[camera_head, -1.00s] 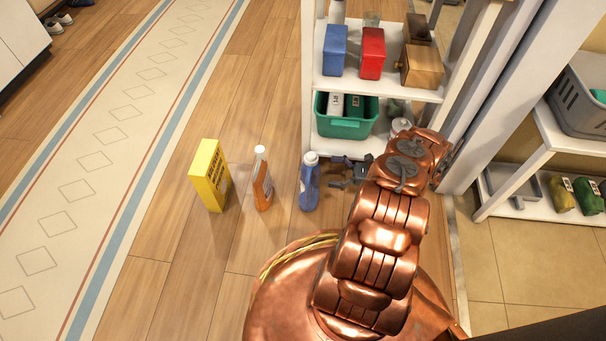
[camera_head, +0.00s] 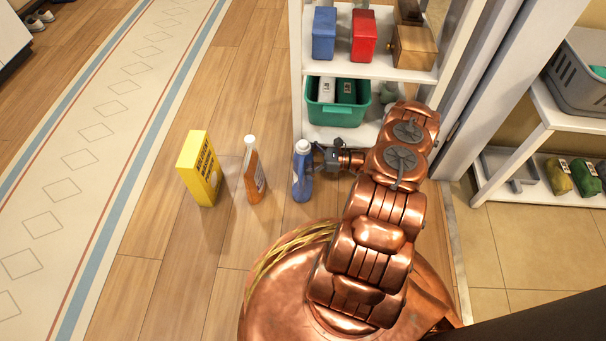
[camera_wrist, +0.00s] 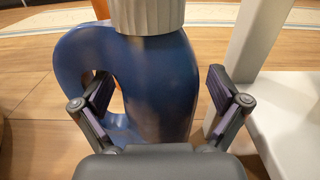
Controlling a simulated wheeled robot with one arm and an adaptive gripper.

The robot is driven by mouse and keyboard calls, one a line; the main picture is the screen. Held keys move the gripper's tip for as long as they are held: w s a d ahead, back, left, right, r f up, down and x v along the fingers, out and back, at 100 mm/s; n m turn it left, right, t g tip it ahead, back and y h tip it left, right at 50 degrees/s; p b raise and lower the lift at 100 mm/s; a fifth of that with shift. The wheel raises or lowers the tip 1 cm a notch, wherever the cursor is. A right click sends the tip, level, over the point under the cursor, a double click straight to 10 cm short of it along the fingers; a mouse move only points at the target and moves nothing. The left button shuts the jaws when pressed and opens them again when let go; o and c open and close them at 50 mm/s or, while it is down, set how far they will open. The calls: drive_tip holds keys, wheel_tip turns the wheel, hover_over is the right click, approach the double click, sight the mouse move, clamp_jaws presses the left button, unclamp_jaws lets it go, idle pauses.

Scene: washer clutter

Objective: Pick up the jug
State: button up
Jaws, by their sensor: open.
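The jug (camera_head: 302,176) is blue with a pale cap and stands upright on the wooden floor, in front of the white shelf. In the wrist view the blue jug (camera_wrist: 160,85) fills the middle, with its handle loop on the left and its ribbed white cap at the top. My gripper (camera_head: 318,157) is at the jug's right side in the head view. In the wrist view my gripper (camera_wrist: 160,90) is open, one finger on each side of the jug's body. I cannot tell whether either finger touches it.
An orange bottle (camera_head: 253,177) and a yellow box (camera_head: 199,170) stand left of the jug. The white shelf (camera_head: 347,135) behind holds a green bin (camera_head: 337,114), a blue box (camera_head: 323,33) and a red box (camera_head: 363,36). The floor farther left is clear.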

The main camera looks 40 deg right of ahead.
drive_tip(key=shift+r, duration=0.1)
clamp_jaws()
idle(0.8)
